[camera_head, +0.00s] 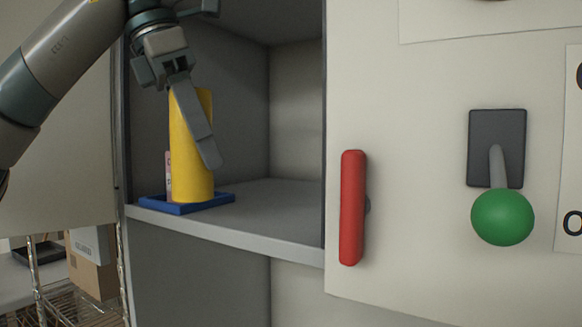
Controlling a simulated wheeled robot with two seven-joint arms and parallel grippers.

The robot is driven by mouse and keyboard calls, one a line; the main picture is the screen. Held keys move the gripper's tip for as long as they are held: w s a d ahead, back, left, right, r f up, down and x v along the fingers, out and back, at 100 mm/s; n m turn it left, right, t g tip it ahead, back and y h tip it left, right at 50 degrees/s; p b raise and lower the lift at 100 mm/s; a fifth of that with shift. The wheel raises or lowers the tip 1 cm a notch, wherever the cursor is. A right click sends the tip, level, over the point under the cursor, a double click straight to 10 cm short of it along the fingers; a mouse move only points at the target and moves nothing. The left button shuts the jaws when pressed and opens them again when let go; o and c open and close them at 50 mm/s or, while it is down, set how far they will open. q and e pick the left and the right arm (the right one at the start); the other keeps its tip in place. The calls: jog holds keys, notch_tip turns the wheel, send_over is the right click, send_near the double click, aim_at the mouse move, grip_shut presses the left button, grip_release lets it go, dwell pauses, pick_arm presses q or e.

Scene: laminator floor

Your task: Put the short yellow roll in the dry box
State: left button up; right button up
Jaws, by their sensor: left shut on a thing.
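The short yellow roll (186,150) stands upright on a blue tray (222,198) inside an open grey compartment (290,205), near its left front edge. I take this compartment to be the dry box, though no label on it is readable. My left gripper (194,140) reaches down from above and is shut on the roll. One finger lies across the roll's right front side; the other finger is mostly hidden behind the roll. A small pale label or object (168,178) shows at the roll's left edge. My right gripper is not in view.
A cream panel with a red handle (352,208) and a green-knobbed lever (502,217) stands right of the compartment. A wire rack (75,300) with a cardboard box (92,272) is at the lower left. The compartment's shelf right of the tray is clear.

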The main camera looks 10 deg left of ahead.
pick_arm(q)
jog(key=w+d+p, duration=0.5)
jog(key=w+d, duration=0.3)
jog(key=d, duration=0.3)
jog(key=shift+a, duration=0.1)
jog(key=shift+w+f+p, duration=0.1)
jog(key=shift+f+p, duration=0.9)
jog(key=shift+f, duration=0.75)
